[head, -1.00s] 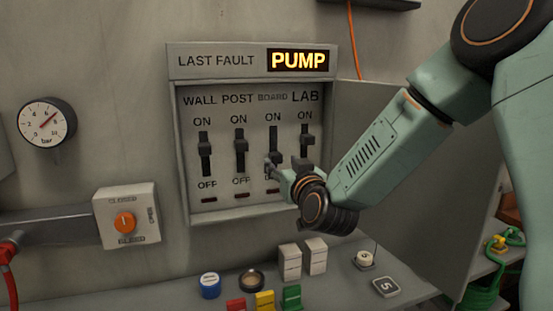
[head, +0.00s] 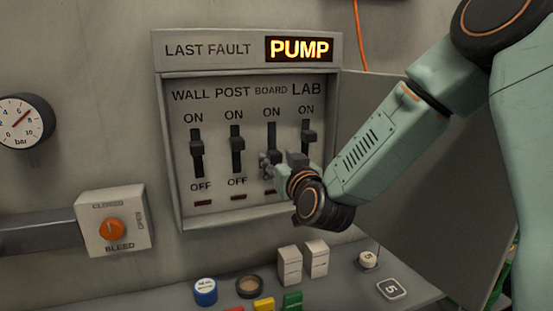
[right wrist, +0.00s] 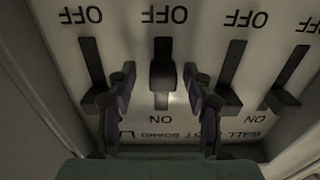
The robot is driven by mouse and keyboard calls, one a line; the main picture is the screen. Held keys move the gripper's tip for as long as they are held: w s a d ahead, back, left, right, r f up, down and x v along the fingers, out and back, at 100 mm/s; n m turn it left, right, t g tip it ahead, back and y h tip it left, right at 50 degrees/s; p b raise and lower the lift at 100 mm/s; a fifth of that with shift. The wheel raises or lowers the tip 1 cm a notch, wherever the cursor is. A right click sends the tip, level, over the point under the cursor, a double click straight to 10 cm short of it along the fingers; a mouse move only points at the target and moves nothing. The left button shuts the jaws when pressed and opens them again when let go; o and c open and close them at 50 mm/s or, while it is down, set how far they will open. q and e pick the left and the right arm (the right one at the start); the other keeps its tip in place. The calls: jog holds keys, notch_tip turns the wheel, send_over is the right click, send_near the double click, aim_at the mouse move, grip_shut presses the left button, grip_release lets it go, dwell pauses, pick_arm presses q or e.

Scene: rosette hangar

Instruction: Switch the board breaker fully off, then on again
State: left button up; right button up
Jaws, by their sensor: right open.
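The board breaker (head: 270,137) is the third of the levers in the grey panel, under the BOARD label. My right gripper (head: 267,164) is in front of its lower half and partly hides its handle in the head view. In the right wrist view, which shows the panel upside down, the board handle (right wrist: 163,76) sits nearer OFF than its neighbours' handles, with some slot visible on its OFF side. The open fingers of my right gripper (right wrist: 160,90) are on either side of the board handle, with gaps. My left gripper is not in view.
The wall (head: 197,145), post (head: 237,144) and lab (head: 308,137) levers flank the board breaker closely. The panel door (head: 400,200) stands open at right behind my arm. A display (head: 299,49) reads PUMP. Below is a shelf with blocks and a blue jar (head: 205,291).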

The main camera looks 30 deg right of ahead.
jog(key=shift+w, duration=0.1)
jog(key=shift+s+a+r, duration=0.3)
jog(key=shift+s, duration=0.1)
jog(key=shift+s+a+r, duration=0.15)
jog(key=shift+s, duration=0.1)
jog(key=shift+c, duration=1.2)
jog(key=shift+w+d+f, duration=0.4)
jog(key=shift+w, duration=0.1)
jog(key=c, duration=0.4)
jog(key=shift+a+r, duration=0.1)
jog(key=shift+a, duration=0.1)
jog(key=c, duration=0.4)
jog(key=shift+d, duration=0.1)
grip_shut()
